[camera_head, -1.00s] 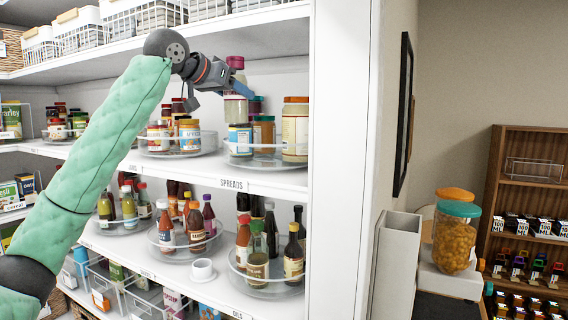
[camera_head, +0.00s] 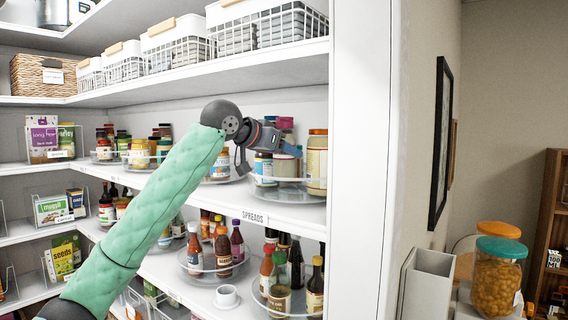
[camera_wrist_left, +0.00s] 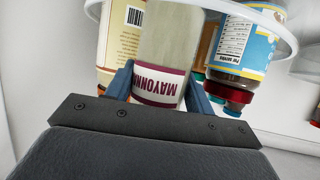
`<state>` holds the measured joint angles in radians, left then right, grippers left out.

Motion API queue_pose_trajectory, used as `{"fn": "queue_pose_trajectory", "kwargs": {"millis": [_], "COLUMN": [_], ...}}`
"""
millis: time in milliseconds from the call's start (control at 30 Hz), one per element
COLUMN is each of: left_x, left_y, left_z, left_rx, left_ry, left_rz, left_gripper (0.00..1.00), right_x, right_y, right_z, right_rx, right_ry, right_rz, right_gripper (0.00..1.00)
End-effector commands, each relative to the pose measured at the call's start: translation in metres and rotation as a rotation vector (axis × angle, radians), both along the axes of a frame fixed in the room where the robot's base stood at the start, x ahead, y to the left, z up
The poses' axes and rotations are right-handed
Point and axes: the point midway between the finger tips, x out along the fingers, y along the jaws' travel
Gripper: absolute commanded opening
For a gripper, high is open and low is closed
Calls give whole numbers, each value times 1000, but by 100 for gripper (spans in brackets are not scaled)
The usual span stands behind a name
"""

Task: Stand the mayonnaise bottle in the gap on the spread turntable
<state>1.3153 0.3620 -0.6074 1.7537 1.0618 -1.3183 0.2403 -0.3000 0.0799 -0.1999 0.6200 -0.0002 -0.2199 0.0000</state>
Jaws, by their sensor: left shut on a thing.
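The mayonnaise bottle (camera_wrist_left: 172,50), pale with a magenta-edged label, is between the fingers of my left gripper (camera_wrist_left: 163,88), which is shut on it. In the head view the bottle's magenta cap (camera_head: 285,123) shows above my left gripper (camera_head: 293,148), and its body is partly hidden. It looks upright among the jars on the spread turntable (camera_head: 290,192); whether its base touches is hidden. A tall orange-lidded jar (camera_head: 317,163) stands to its right and a blue-labelled jar (camera_head: 263,167) to its left. My right gripper is not in view.
The shelf edge with the SPREADS label (camera_head: 254,217) runs below the turntable. The shelf above holds wire baskets (camera_head: 290,32). A white side panel (camera_head: 357,160) closes the shelves at right. Sauce bottles (camera_head: 222,250) fill the shelf below.

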Motion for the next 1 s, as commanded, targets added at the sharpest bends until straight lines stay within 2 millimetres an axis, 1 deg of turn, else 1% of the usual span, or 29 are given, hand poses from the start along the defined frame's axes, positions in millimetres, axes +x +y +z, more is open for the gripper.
{"fn": "queue_pose_trajectory", "kwargs": {"millis": [200,333,433,733,767,800,867,1000], "left_x": [0,0,0,0,0,0,0,0], "left_y": [0,0,0,0,0,0,0,0], "left_z": [-20,-32,-36,-39,-40,-39,-39,-39], "left_rx": [1,-1,-1,-1,-1,0,-1,0], "left_ry": [2,1,-1,-1,1,0,1,0], "left_rz": [1,0,0,0,0,0,0,0], "left_gripper": [18,18,18,18,55,63,75,75], "right_x": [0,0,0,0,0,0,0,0], "right_y": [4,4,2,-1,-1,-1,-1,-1], "right_z": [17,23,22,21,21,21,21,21], "right_rx": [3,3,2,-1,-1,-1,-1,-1], "right_ry": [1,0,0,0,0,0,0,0], "right_rz": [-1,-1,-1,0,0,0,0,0], "right_gripper": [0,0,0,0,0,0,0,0]}}
